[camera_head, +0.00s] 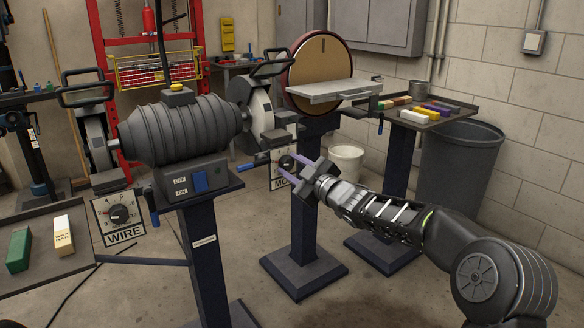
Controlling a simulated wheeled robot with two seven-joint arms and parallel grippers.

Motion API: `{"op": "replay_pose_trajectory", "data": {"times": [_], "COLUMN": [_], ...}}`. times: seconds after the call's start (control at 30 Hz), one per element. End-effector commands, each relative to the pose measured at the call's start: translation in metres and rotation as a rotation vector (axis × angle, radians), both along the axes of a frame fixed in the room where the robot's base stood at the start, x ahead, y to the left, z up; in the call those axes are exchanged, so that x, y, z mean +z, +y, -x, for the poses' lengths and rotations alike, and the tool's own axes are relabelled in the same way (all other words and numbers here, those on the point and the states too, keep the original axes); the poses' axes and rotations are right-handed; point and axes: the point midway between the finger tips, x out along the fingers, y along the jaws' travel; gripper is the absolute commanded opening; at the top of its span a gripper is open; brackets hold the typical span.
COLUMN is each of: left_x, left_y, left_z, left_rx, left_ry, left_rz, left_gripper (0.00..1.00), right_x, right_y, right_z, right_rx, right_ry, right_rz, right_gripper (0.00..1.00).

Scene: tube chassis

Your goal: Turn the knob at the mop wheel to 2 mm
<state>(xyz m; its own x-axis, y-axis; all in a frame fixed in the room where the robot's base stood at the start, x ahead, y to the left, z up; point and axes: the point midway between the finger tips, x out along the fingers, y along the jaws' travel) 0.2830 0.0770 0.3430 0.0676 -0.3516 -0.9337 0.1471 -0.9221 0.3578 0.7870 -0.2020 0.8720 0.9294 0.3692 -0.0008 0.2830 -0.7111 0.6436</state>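The bench grinder (180,130) stands on a dark pedestal with a mop wheel (257,106) at its right end. Below that wheel is a white dial plate with a black knob (286,162); its lettering is partly covered, with "MO" showing. My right gripper (286,168) reaches in from the right, its two purple fingers apart and pointing at the knob. The fingertips are close to the knob, one by its upper right and one below it; I cannot tell whether they touch it. The dial's scale and pointer are too small and hidden to read. My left gripper is not in view.
A second dial plate marked WIRE (119,216) hangs at the grinder's left. A disc sander (320,75) stands behind my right gripper. A blue tool-rest handle (247,167) sticks out beside the mop dial. A dark bin (459,160) and white bucket (345,162) stand at the back.

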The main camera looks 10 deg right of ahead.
Motion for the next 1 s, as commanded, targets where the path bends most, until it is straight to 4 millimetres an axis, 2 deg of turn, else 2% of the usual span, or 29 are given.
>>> {"op": "replay_pose_trajectory", "data": {"times": [0.03,0.2,0.57,0.67,1.0], "left_x": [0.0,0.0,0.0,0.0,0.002], "left_y": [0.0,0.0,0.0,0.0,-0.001], "left_z": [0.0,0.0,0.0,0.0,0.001], "left_rx": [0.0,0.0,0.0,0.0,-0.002], "left_ry": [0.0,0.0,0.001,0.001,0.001], "left_rz": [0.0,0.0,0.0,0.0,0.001], "left_gripper": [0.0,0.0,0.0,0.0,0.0], "right_x": [0.0,0.0,0.0,0.001,0.001], "right_y": [0.0,0.0,-0.002,-0.006,-0.026], "right_z": [0.0,0.0,0.004,0.013,0.063], "right_rx": [0.0,0.0,0.001,-0.001,-0.001], "right_ry": [0.0,0.0,0.0,0.0,0.0], "right_rz": [0.0,-0.001,-0.001,-0.001,0.0], "right_gripper": [0.41,0.55,0.55,0.55,0.55]}}
